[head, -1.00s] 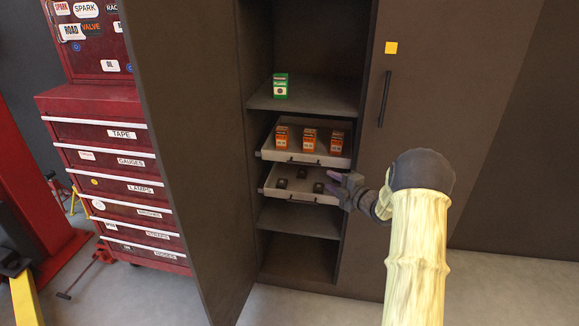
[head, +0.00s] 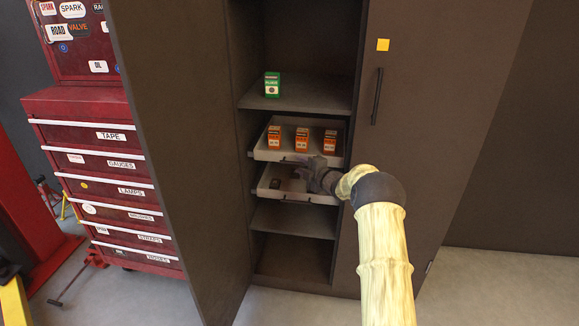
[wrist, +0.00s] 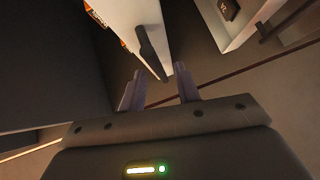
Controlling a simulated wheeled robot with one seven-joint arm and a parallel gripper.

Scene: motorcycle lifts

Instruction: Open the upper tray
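The upper tray (head: 262,154) is pale, with three orange boxes (head: 302,139) standing in it, inside the open cabinet. My gripper (head: 292,162) is in front of the upper tray's front, above the lower tray (head: 268,193). In the wrist view, the upper tray's pale front (wrist: 128,18) carries a dark bar handle (wrist: 152,52). The two fingers of my gripper (wrist: 160,88) are apart, and the handle lies just ahead, roughly in line with the gap between them. I see no clear contact. My gripper hides part of both trays in the head view.
The lower tray holds small dark boxes (wrist: 228,9). A green box (head: 272,85) stands on the shelf (head: 310,102) above. An open cabinet door (head: 185,150) stands on the left, a closed door (head: 420,130) on the right. A red tool chest (head: 100,110) is further left.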

